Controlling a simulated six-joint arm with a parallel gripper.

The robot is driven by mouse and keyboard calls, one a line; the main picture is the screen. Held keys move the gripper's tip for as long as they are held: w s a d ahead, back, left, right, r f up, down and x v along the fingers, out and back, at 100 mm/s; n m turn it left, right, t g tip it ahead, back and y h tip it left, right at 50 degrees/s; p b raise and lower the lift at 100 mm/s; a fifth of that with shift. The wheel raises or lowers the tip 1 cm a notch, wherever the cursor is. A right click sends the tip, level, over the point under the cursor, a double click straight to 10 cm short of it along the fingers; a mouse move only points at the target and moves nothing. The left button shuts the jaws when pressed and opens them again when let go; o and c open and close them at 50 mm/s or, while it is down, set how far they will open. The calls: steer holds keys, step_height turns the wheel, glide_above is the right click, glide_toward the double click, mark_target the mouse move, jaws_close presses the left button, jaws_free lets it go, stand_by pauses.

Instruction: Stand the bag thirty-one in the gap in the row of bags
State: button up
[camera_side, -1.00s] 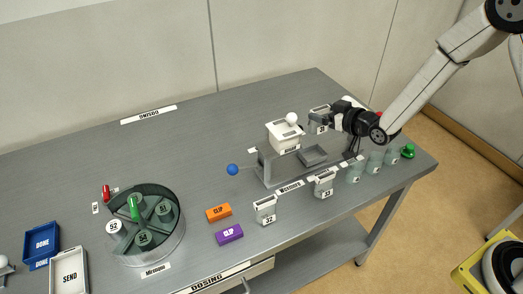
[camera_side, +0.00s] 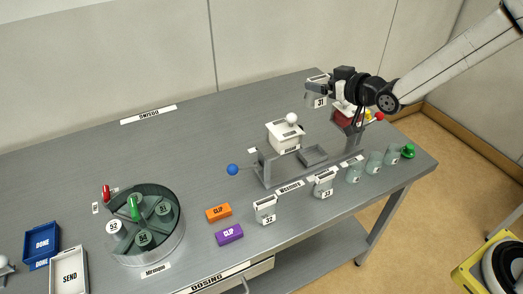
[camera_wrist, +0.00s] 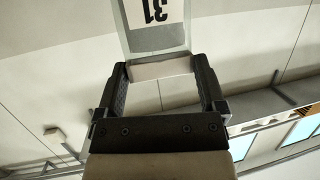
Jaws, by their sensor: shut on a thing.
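The bag thirty-one (camera_side: 320,103), pale and greyish with a white label reading 31, is held clear of the bench, roughly upright in the side view. My gripper (camera_side: 318,86) is shut on its upper part. In the wrist view the bag (camera_wrist: 155,35) sits between the two dark fingers, its far end out of frame. Bag 32 (camera_side: 265,210) and bag 33 (camera_side: 323,185) stand near the front edge, with bare bench between them. Several clear greenish containers (camera_side: 374,163) continue the line to the right, ending near a green-topped piece (camera_side: 408,151).
A white box with a round knob (camera_side: 284,137) stands on a grey stand (camera_side: 290,168) behind the bags. Orange (camera_side: 218,212) and purple (camera_side: 229,234) clips and a round carousel (camera_side: 165,250) lie left. The back middle is clear.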

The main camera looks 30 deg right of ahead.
steer(key=s+a+f, duration=0.2)
steer(key=s+a, duration=0.8)
steer(key=s, duration=0.1)
step_height(320, 180, down, 13)
steer(key=shift+w, duration=0.25)
stand_by(0.4)
steer(key=shift+a, duration=0.1)
steer(key=shift+f, duration=2.15)
steer(key=shift+f, duration=1.75)
steer(key=shift+f, duration=0.15)
